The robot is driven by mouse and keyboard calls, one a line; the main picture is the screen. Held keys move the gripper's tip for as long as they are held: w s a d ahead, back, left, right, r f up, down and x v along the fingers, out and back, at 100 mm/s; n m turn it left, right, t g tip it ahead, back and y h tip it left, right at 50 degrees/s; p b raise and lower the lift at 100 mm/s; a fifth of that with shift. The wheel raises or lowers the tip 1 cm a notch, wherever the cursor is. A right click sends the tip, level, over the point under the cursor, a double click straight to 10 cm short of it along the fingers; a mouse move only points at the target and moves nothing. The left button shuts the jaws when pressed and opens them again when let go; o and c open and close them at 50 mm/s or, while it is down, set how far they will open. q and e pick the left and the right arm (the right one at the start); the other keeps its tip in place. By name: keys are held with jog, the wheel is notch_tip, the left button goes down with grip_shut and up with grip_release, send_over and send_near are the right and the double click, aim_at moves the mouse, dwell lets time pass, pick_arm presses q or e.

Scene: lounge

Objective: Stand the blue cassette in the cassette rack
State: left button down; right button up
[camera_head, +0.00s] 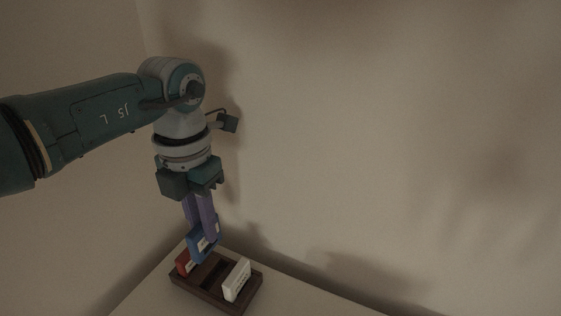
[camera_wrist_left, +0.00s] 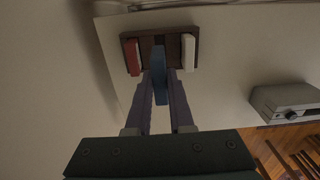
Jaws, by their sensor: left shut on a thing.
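The blue cassette (camera_head: 203,241) is held upright between the purple fingers of my left gripper (camera_head: 206,233). It also shows in the left wrist view (camera_wrist_left: 160,76), between the fingertips (camera_wrist_left: 161,90). The dark brown cassette rack (camera_head: 240,305) stands on a pale surface, just below the blue cassette; in the left wrist view the rack (camera_wrist_left: 148,41) lies beyond the fingertips. The cassette is over the rack's middle part, between a red cassette and a white one. I cannot tell whether its lower edge is inside a slot. My right gripper is in neither view.
A red cassette (camera_head: 183,261) stands at the rack's left end and a white cassette (camera_head: 237,280) towards its right end. Walls rise close behind and to the left. A grey box with a knob (camera_wrist_left: 289,104) sits right of the rack in the left wrist view.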

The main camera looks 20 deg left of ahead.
aim_at(209, 250)
pick_arm(q)
jog(key=shift+f+b, duration=2.85)
jog(key=shift+f, duration=0.25)
jog(key=shift+f+b, duration=1.2)
jog(key=shift+f, duration=0.1)
jog(key=c, duration=0.7)
grip_release()
jog(key=shift+r, duration=0.15)
notch_tip(209, 250, up, 9)
jog(key=shift+r+p, duration=0.1)
jog(key=shift+p, duration=1.15)
jog(key=shift+r, duration=0.3)
jog(key=shift+d, duration=0.1)
